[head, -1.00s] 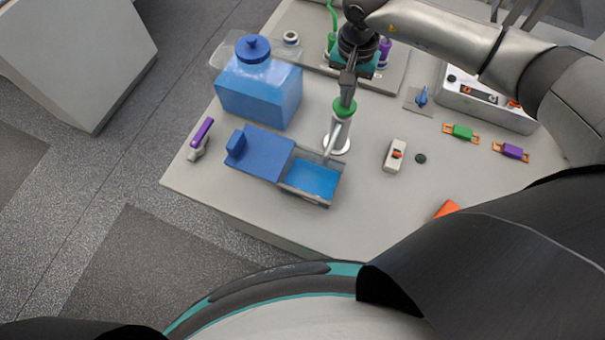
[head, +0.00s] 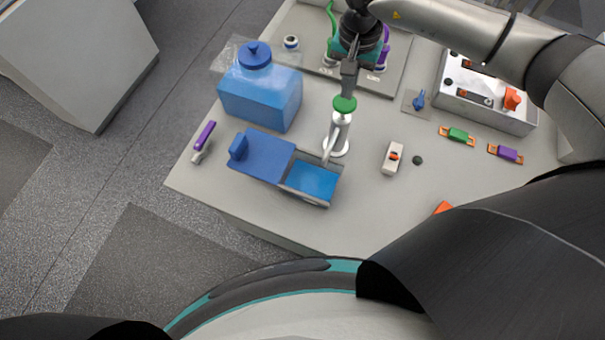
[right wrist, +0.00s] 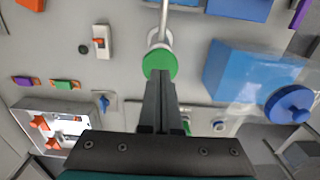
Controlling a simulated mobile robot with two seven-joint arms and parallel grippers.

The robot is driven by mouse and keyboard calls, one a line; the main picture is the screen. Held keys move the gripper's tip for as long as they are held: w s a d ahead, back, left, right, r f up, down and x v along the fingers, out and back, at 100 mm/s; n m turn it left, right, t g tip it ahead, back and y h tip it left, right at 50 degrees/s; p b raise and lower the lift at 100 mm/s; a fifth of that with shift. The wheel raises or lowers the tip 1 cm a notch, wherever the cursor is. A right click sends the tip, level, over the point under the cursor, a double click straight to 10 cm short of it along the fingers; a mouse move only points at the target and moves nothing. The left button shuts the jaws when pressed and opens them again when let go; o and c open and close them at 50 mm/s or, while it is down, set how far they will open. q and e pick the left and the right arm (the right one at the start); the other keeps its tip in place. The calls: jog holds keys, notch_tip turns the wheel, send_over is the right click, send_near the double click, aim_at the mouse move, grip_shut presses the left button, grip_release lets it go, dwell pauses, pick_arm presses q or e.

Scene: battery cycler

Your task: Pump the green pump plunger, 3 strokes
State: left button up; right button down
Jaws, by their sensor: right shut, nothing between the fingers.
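The green pump plunger (head: 345,104) tops the upright white pump (head: 337,135), with its spout over an open tray of blue liquid (head: 312,181). My right gripper (head: 347,91) is shut and empty, its fingertips at the plunger's green top, apparently from above. In the right wrist view the round green plunger top (right wrist: 160,60) lies just beyond the closed fingertips (right wrist: 160,76). Whether they touch it is hard to tell. My left gripper is not in view.
A blue tank (head: 260,95) stands left of the pump, and a blue lid (head: 262,158) adjoins the tray. A white switch (head: 392,157) lies to the right. A grey box with orange knobs (head: 485,97) stands at the back right. A purple-handled tool (head: 204,138) lies near the left edge.

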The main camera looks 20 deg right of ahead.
dwell(0.5)
notch_tip(320, 180, up, 6)
jog(key=p, duration=0.3)
dwell(0.7)
